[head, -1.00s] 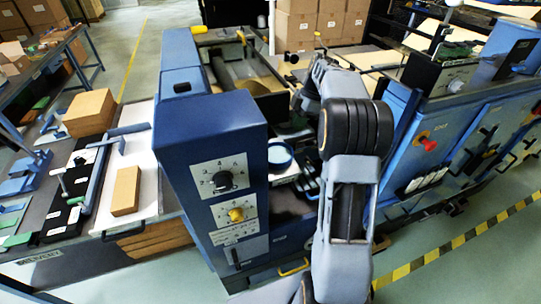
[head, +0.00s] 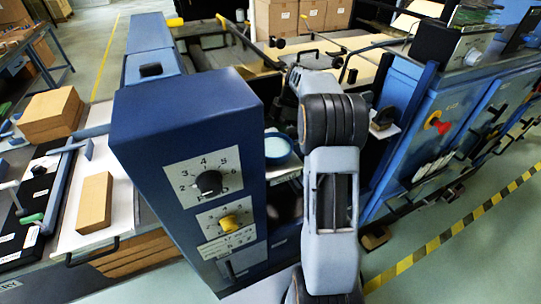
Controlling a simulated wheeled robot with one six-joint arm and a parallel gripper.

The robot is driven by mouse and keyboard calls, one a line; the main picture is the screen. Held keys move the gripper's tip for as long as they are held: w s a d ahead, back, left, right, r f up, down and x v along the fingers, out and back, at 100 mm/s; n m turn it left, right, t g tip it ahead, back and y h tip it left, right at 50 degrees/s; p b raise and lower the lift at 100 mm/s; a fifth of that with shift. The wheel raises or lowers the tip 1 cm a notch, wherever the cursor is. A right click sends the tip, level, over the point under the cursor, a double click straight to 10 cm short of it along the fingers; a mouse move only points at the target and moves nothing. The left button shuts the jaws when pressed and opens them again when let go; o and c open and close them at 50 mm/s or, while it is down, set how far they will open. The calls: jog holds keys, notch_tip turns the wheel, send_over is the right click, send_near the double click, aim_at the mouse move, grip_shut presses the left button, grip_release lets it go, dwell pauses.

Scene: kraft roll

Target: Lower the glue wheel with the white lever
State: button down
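I cannot make out the glue wheel or a clearly white lever. A blue machine cabinet (head: 190,150) stands close on the left of my arm. Its front has a black dial (head: 209,183) and a yellow dial (head: 229,222). Below them is a grey plate with a dark slot (head: 229,268); any handle in it is too small to tell. My arm rises through the middle of the head view and bends away over the machine. My gripper is hidden behind my own arm, so its fingers do not show.
A round blue dish (head: 277,150) sits right of the cabinet, close to my arm. A blue unit with a red knob (head: 437,122) stands at the right. A side table (head: 50,215) holds cardboard blocks at the left. Floor is clear beyond the yellow-black tape (head: 450,238).

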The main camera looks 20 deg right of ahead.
jog(key=x, duration=1)
jog(key=shift+s+d, duration=0.25)
jog(key=shift+d, duration=0.05)
jog(key=b+x, duration=0.2)
jog(key=b, duration=0.1)
jog(key=shift+w+a+f+b, duration=0.15)
jog(key=shift+a+f+b, duration=0.1)
jog(key=shift+b, duration=0.1)
jog(key=shift+a, duration=0.1)
jog(key=shift+r, duration=0.15)
